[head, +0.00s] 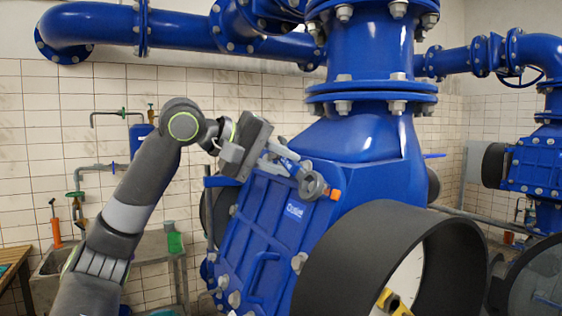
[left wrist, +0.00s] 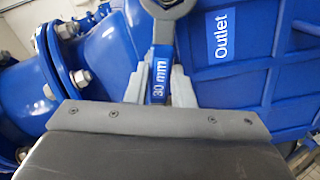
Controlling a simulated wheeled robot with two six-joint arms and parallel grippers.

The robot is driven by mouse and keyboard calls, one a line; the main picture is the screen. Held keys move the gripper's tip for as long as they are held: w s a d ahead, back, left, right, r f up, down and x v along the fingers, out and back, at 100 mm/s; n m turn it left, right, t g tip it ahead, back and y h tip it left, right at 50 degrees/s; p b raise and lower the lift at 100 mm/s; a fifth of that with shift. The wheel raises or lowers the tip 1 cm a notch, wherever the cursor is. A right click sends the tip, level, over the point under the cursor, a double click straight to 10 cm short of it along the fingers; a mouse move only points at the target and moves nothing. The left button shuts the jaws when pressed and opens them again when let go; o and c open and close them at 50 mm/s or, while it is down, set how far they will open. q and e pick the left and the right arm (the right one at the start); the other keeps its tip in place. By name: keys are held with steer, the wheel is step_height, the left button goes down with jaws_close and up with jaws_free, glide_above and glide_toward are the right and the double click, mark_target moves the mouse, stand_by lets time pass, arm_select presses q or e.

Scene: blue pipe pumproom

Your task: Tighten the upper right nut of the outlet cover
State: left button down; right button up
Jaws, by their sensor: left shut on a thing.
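My left gripper (head: 274,152) is shut on a wrench with a blue handle (left wrist: 160,72) marked "30 mm". The wrench's grey ring end (head: 312,185) points down to the right, over the upper right corner of the blue outlet cover (head: 262,226), which bears an "Outlet" label. An orange piece (head: 335,195) shows right beside the ring end. The upper right nut cannot be made out; I cannot tell whether the ring is around it. In the left wrist view the ring end (left wrist: 170,6) is cut off by the top edge. My right gripper is not in view.
A large black ring-shaped rim (head: 345,265) stands close to the cover's right side, with a yellow item (head: 394,302) inside it. Blue flanged pipes (head: 370,90) rise above. A sink and bench stand at the lower left.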

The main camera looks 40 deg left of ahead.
arm_select(q)
steer(key=shift+p+x, duration=0.65)
steer(key=shift+x, duration=0.45)
